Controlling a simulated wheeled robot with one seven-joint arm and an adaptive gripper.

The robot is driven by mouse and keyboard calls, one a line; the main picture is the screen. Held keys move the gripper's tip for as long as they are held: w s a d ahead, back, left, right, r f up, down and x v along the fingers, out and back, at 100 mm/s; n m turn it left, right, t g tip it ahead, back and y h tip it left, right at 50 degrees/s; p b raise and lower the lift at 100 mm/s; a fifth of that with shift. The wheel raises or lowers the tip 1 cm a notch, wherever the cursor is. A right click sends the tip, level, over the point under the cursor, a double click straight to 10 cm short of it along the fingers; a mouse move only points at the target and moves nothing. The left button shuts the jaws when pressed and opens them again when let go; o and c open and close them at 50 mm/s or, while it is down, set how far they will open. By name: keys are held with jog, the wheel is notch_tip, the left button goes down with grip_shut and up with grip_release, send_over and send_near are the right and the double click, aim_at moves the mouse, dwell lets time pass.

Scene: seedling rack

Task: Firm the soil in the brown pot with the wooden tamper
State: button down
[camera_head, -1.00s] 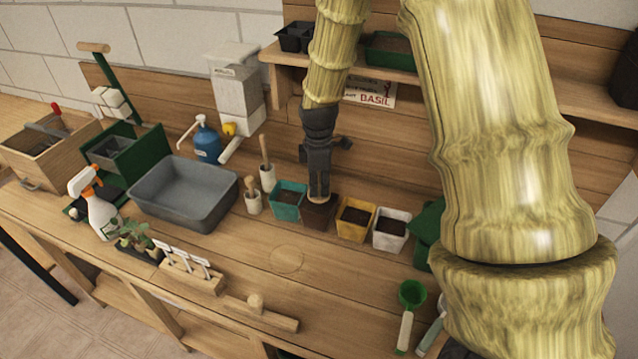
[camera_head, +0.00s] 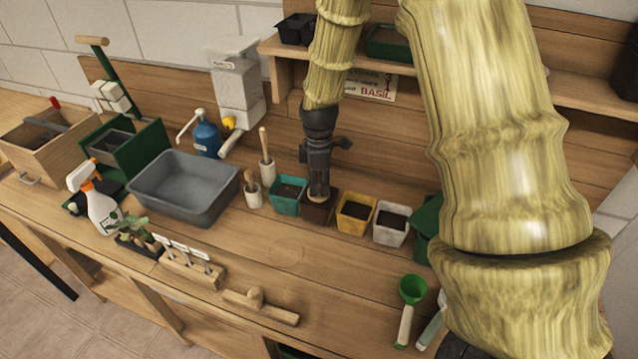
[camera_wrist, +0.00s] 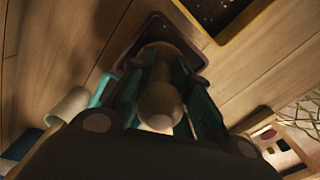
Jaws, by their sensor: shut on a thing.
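The brown pot (camera_head: 316,213) stands on the bench between the teal pot (camera_head: 287,194) and the yellow pot (camera_head: 355,213). My gripper (camera_head: 318,187) is right above the brown pot, pointing down, shut on the wooden tamper (camera_head: 319,196). In the wrist view the tamper (camera_wrist: 160,101) shows between the fingers, its rounded wooden end toward the camera. Its far end is at the mouth of the brown pot (camera_wrist: 128,52). The soil in the pot is mostly hidden by the tamper and fingers, so I cannot tell whether the tamper touches it.
A white pot (camera_head: 391,223) stands to the right of the yellow pot. Two pale holders with wooden-handled tools (camera_head: 252,191) stand left of the teal pot, near a grey basin (camera_head: 185,187). A green scoop (camera_head: 411,292) lies at front right.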

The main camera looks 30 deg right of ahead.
jog(key=shift+f, duration=1)
dwell(2.2)
jog(key=shift+r, duration=0.15)
jog(key=shift+r+p, duration=3.65)
jog(key=shift+r, duration=0.9)
